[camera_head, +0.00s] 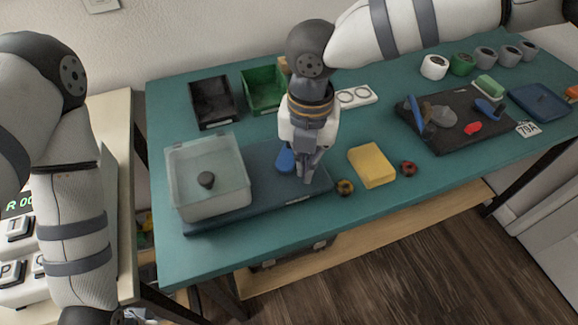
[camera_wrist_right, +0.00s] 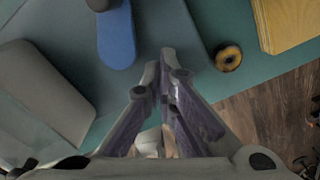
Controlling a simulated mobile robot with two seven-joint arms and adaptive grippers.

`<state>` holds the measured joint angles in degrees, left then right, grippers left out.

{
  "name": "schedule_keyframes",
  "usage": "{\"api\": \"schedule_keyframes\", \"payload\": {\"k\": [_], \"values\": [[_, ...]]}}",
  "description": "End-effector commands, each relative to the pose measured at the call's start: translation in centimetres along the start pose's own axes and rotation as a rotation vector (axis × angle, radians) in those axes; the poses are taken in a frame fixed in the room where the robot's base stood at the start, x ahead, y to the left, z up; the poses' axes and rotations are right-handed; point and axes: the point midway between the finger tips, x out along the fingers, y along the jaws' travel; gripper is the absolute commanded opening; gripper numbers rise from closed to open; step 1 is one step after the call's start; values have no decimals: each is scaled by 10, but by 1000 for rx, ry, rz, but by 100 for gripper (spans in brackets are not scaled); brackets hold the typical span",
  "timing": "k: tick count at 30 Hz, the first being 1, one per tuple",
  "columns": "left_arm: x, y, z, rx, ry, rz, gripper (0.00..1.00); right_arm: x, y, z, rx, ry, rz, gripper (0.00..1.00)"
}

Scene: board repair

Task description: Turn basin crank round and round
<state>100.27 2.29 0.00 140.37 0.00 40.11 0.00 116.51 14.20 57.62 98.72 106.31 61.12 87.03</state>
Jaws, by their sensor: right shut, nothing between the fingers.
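The basin (camera_head: 215,190) is a clear, lidded box with a dark knob on top. It stands on the left part of a dark blue base plate (camera_head: 265,205). The blue crank (camera_head: 285,158) is on the right part of the plate, partly hidden by my right gripper. In the right wrist view the crank arm (camera_wrist_right: 116,38) lies ahead and left of the fingers, with a dark round end at the top edge. My right gripper (camera_head: 306,178) points down beside the crank, shut and empty; its fingertips (camera_wrist_right: 160,65) look apart from the crank. My left gripper is out of frame.
A yellow sponge (camera_head: 372,165) lies to the right, with small round parts (camera_head: 345,187) (camera_head: 409,169) beside it. Black (camera_head: 212,101) and green (camera_head: 263,89) bins stand behind. A dark mat (camera_head: 455,132) with tools lies farther right. The table's front strip is clear.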

Motion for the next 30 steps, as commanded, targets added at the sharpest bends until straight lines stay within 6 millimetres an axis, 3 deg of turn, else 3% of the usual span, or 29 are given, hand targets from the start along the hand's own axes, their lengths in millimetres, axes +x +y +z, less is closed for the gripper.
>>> {"api": "schedule_keyframes", "payload": {"k": [15, 30], "values": [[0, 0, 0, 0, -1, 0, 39, -2, -2, 9, 0, 0, 0, 0], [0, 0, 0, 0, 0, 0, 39, -59, -2, 10, -1, -1, 0, 0]]}}
